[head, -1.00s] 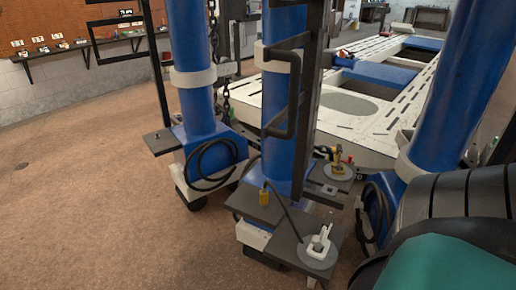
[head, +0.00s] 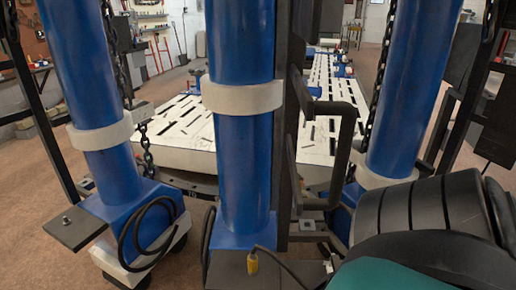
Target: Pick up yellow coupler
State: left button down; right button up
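The yellow coupler (head: 252,262) is small and upright. It sits at the end of a dark cable at the foot of the middle blue column (head: 242,160), above a dark flat plate, near the bottom edge of the head view. I cannot tell whether it touches the plate.
Blue columns stand at left (head: 90,80) and right (head: 405,100). A black bent handle (head: 345,150) juts right of the middle column. A white slotted bench (head: 190,125) lies behind. A dark plate (head: 75,228) sticks out at lower left. Floor is open at far left.

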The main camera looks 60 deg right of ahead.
aim_at(253, 260)
jog(key=i+z, duration=0.2)
jog(key=z, duration=0.2)
jog(key=i+j+z, duration=0.1)
jog(key=z, duration=0.35)
jog(key=i+j+z, duration=0.2)
jog(key=z, duration=0.2)
jog(key=i+j+z, duration=0.15)
jog(key=z, duration=0.25)
jog(key=i+j+z, duration=0.45)
jog(key=z, duration=0.3)
